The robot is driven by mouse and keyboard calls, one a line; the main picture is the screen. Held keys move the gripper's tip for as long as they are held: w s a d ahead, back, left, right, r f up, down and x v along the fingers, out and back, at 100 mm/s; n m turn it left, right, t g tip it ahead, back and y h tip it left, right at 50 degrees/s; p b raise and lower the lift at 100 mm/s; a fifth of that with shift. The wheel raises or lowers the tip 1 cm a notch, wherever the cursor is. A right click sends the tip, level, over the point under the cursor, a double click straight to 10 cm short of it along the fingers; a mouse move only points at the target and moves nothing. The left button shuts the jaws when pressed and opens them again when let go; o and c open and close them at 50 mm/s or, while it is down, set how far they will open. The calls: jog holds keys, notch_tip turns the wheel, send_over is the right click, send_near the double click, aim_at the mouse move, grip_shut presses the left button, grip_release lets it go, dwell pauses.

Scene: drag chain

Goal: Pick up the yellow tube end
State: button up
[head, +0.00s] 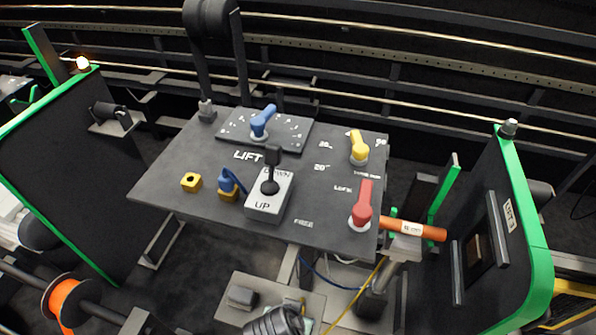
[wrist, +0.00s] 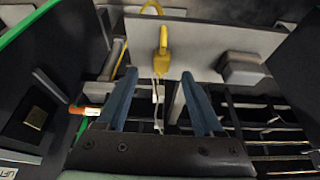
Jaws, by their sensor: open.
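The yellow tube end (wrist: 163,62) shows in the wrist view as a yellow fitting against a light grey plate (wrist: 210,45). A yellow tube curves near the plate's top edge. My gripper (wrist: 158,73) is open, its two blue fingers apart and empty. The tube end appears between the fingertips in the picture and a little past them; I cannot tell the exact gap in depth. In the head view the grey plate (head: 228,316) is at the bottom, and the tube end there is too small and partly covered to make out clearly.
A control panel (head: 160,188) with blue, yellow and red levers spans the middle of the head view. A raised grey block (wrist: 245,70) stands right of the tube end in the wrist view. An orange-tipped bar (wrist: 84,110) and a green-edged side panel (head: 528,225) flank the space.

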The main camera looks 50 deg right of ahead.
jog(key=shift+x, duration=2.85)
jog(key=shift+w, duration=0.1)
grip_shut()
